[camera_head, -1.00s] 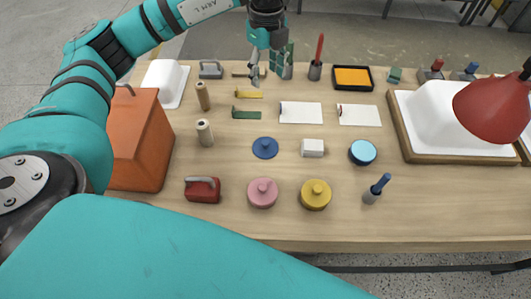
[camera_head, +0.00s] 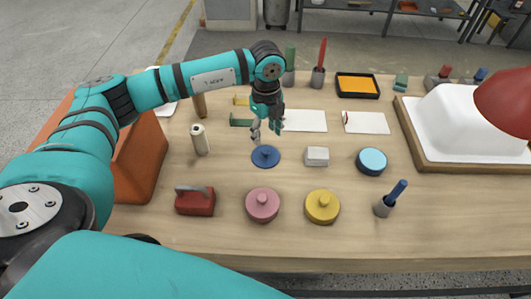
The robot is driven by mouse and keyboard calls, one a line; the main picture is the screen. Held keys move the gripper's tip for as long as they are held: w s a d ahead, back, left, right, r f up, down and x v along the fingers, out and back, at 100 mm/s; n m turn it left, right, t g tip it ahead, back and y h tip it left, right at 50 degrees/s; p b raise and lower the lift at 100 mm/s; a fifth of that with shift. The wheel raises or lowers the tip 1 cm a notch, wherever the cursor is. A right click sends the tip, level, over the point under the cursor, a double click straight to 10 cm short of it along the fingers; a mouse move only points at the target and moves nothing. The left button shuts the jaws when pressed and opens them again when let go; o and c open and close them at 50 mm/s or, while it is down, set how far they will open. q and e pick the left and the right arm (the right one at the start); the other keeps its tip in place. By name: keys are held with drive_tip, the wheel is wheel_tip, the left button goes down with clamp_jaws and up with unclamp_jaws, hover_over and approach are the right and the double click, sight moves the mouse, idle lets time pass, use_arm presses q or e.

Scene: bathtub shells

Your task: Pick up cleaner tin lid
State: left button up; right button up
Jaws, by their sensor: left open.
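A dark blue round lid (camera_head: 265,157) with a small knob lies flat on the table in the middle of the head view. I take it for the cleaner tin lid. My left gripper (camera_head: 267,134) points down just behind and above the lid's knob, its fingers open and empty. The fingers seem apart from the knob, though the exact height gap is hard to tell. A round tin (camera_head: 371,162) with a light blue top stands to the right. My right gripper is out of view.
A pink lidded tin (camera_head: 262,206) and a yellow lidded tin (camera_head: 322,208) stand in front. A white block (camera_head: 316,156) sits right of the lid, a cream bottle (camera_head: 200,140) left. An orange box (camera_head: 141,160) and white tub shell (camera_head: 465,120) flank the table.

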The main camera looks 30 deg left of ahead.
sight(265, 150)
use_arm(q)
wheel_tip(265, 150, down, 2)
drive_tip(key=shift+f, duration=0.25)
wheel_tip(265, 150, down, 4)
drive_tip(key=shift+s+f+p, duration=0.1)
drive_tip(key=shift+s+p, duration=0.05)
drive_tip(key=shift+p, duration=0.75)
drive_tip(key=shift+f, duration=0.5)
clamp_jaws()
